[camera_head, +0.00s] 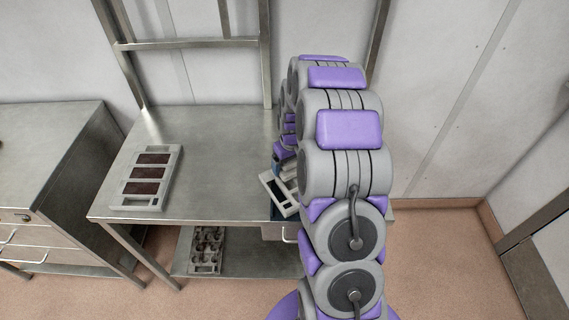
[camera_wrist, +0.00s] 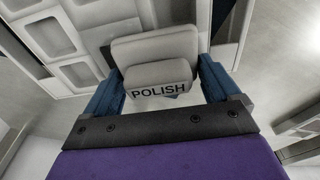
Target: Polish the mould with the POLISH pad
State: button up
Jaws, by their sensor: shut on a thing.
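The POLISH pad (camera_wrist: 160,72), a light grey block with its dark label facing the camera, sits between the two blue fingers of my gripper (camera_wrist: 158,78) in the wrist view. The gripper is shut on it. A pale mould (camera_wrist: 75,76) with several empty rectangular cavities lies beyond and to the left of the pad. In the head view, part of this mould (camera_head: 277,196) shows at the table's right side, tilted in the picture, beside my arm. My arm hides most of the gripper and the rest of the mould there. I cannot tell whether the pad touches the mould.
A grey tray with dark brown cavities (camera_head: 146,180) lies on the left of the steel table (camera_head: 215,160). The tabletop between it and my arm is clear. Another mould (camera_head: 207,250) lies on the lower shelf. A steel drawer cabinet (camera_head: 50,165) stands at the left.

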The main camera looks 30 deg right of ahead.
jog(key=shift+d+p, duration=0.35)
jog(key=shift+d, duration=1.3)
jog(key=shift+s+d+f+p, duration=0.15)
jog(key=shift+d+p, duration=0.2)
jog(key=shift+d, duration=1.5)
jog(key=shift+d+p, duration=0.3)
jog(key=shift+d, duration=1.35)
jog(key=shift+a+r, duration=0.2)
jog(key=shift+a, duration=1.45)
jog(key=shift+a, duration=0.15)
jog(key=shift+w+a+p, duration=0.2)
jog(key=shift+a+p, duration=0.15)
jog(key=shift+a, duration=0.6)
jog(key=shift+s+a+f, duration=0.1)
jog(key=shift+a+f, duration=0.1)
jog(key=shift+a, duration=1.7)
jog(key=shift+a, duration=0.15)
